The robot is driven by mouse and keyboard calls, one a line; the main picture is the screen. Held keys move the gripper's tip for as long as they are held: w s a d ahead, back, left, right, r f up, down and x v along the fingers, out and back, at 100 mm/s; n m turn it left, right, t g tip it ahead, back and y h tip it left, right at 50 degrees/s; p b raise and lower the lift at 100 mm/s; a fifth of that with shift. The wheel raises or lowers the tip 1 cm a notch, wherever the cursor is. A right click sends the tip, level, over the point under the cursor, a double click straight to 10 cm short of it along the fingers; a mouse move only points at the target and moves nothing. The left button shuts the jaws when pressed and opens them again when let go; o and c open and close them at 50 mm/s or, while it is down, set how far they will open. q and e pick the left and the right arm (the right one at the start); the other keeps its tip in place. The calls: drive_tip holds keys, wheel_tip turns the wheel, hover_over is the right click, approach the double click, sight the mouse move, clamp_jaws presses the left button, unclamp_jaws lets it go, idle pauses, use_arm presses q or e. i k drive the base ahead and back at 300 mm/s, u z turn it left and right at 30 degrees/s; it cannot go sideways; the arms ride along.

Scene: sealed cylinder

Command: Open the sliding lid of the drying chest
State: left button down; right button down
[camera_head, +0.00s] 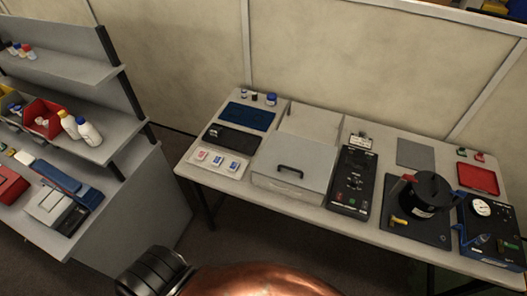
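The drying chest appears to be the low pale grey box (287,188) on the table. Its flat lid (300,153) has a black bar handle (290,171) near the front edge. The lid covers the front part of the box, and no opening shows there. A paler flat section (312,122) lies directly behind the lid. I cannot tell whether it is part of the chest. Neither of my grippers shows in the head view, and nothing touches the handle.
Left of the chest lie a dark blue mat (249,116), a black tray (232,138) and a white panel with small packets (217,162). Right stand a black control box (353,182), a black round vessel (428,192) and a gauge unit (490,228). Shelves (75,140) stand at far left.

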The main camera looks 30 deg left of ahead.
sight(303, 163)
drive_tip(key=u, duration=0.8)
drive_tip(key=k, duration=0.5)
drive_tip(key=u, duration=1.05)
drive_tip(key=i, duration=0.85)
drive_tip(key=z, duration=1.4)
